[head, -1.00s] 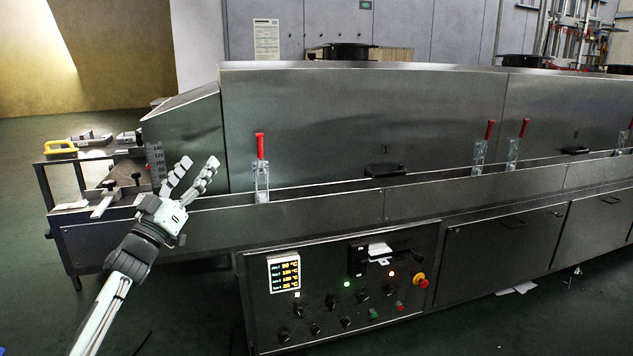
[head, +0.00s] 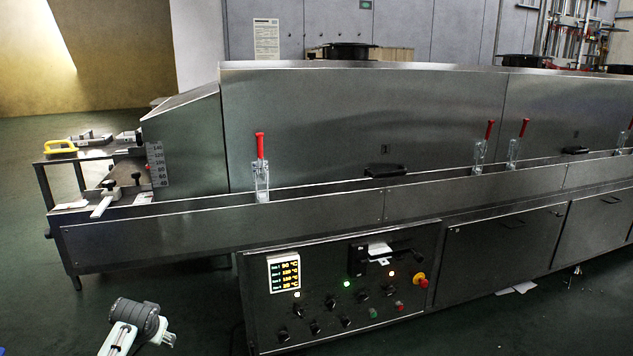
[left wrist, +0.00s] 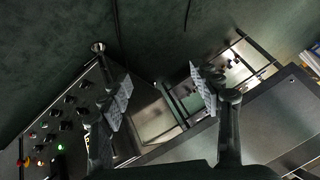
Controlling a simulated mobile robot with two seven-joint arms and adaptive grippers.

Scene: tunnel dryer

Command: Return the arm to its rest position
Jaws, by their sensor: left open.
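My left arm (head: 138,320) is low at the bottom left of the head view, in front of the dryer and apart from it. Its gripper is mostly hidden there. In the left wrist view my left gripper (left wrist: 162,96) is open, with its two padded fingers spread wide and nothing between them. My right gripper is in neither current view.
The long steel tunnel dryer (head: 310,120) fills the middle and right. Its control panel (head: 340,295), with lit temperature display and knobs, stands right of my arm. Red-handled clamps (head: 260,165) line its ledge. A side table (head: 80,152) is at left. Green floor (head: 195,290) is free between.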

